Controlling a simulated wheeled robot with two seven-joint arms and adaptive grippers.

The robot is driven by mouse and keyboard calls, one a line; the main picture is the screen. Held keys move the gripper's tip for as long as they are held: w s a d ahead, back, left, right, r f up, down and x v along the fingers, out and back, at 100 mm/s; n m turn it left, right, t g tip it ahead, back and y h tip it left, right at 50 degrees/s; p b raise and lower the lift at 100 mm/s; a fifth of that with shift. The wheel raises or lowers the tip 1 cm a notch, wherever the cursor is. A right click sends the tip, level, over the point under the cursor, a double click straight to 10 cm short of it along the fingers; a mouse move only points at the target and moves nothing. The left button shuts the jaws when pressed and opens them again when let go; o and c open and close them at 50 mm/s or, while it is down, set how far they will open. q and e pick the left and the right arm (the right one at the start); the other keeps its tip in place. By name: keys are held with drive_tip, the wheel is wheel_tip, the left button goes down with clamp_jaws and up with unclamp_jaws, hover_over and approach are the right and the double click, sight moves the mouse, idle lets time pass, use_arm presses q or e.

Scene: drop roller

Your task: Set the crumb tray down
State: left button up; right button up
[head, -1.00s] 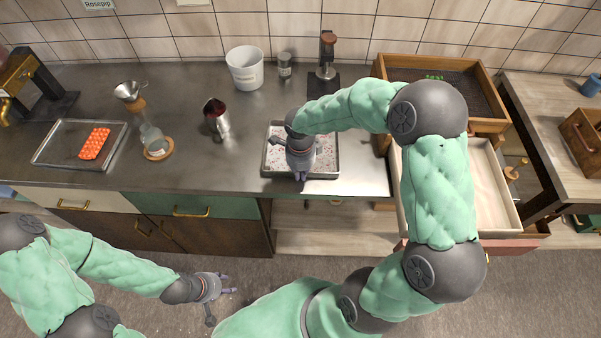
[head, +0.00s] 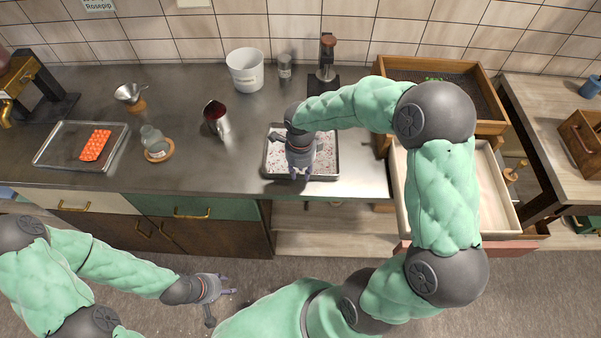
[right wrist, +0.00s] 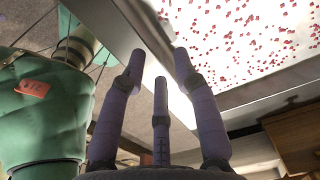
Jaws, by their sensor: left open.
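The crumb tray (head: 331,161) is a shallow metal tray with a pale floor scattered with red crumbs. It lies on the steel counter near the front edge. It also shows in the right wrist view (right wrist: 255,45), with its rim running diagonally behind my fingers. My right gripper (head: 300,176) is over the tray's front part, fingers pointing to its front rim. Whether a finger touches the rim is unclear. My left gripper (head: 230,284) is open and empty, low in front of the cabinets.
On the counter stand a white bucket (head: 245,70), a metal jug (head: 216,118), a glass vessel (head: 153,139) and a baking tray (head: 55,155) with an orange mould (head: 95,146). A tamper-like stand (head: 327,60) is behind. An open drawer (head: 508,210) juts out at right.

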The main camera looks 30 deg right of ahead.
wheel_tip(320, 180, up, 10)
drive_tip(key=p, duration=0.1)
drive_tip(key=shift+p, duration=0.35)
drive_tip(key=shift+a+f, duration=0.1)
